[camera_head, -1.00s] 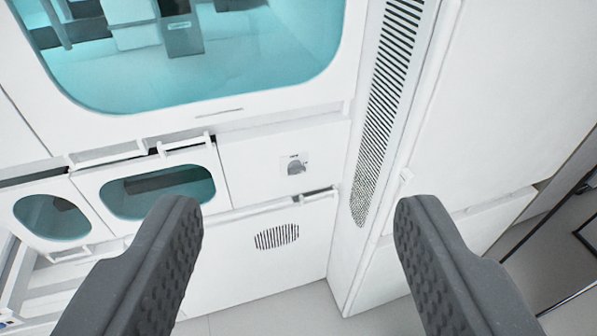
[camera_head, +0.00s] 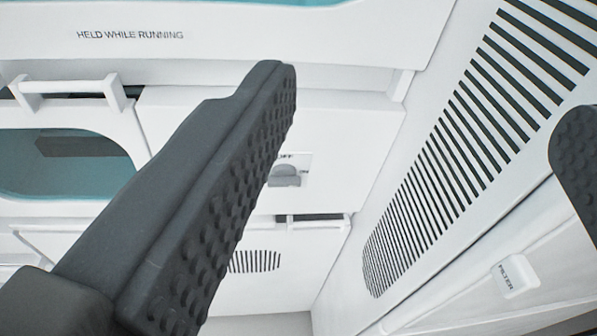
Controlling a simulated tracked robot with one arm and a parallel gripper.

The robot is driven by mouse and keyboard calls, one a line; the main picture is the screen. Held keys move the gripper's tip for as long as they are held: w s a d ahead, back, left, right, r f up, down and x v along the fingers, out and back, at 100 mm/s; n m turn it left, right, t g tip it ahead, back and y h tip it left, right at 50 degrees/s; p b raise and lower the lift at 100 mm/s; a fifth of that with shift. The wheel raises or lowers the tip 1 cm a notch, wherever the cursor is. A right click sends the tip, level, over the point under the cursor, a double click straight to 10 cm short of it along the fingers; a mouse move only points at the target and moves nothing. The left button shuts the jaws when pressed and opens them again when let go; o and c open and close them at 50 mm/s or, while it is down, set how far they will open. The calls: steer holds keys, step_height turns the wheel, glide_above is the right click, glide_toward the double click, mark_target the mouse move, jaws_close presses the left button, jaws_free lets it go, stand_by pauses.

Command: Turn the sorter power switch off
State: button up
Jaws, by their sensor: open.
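The right finger shows only at the right edge. I cannot tell that either finger touches the panel.
A slanted vent grille (camera_head: 480,140) stands right of the panel, with a small "FILTER" tab (camera_head: 515,276) below it. A drawer handle (camera_head: 70,90) and a teal window (camera_head: 65,165) lie at left. A lower door with a small vent (camera_head: 255,262) is below the knob.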

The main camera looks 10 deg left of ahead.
steer(key=w+f+n+y, duration=0.1)
steer(key=w+f, duration=0.3)
steer(key=f, duration=0.4)
steer(key=w+f+n+y, duration=0.1)
steer(key=w+f+y, duration=0.15)
steer(key=f, duration=0.45)
steer(key=y, duration=0.3)
glide_toward(285, 184)
steer(key=shift+n, duration=0.3)
steer(key=shift+b+x, duration=0.45)
steer(key=shift+x, duration=2.35)
steer(key=shift+p+x, duration=0.35)
steer(key=shift+x, duration=1.1)
steer(key=shift+w+a, duration=0.2)
steer(key=shift+w, duration=0.1)
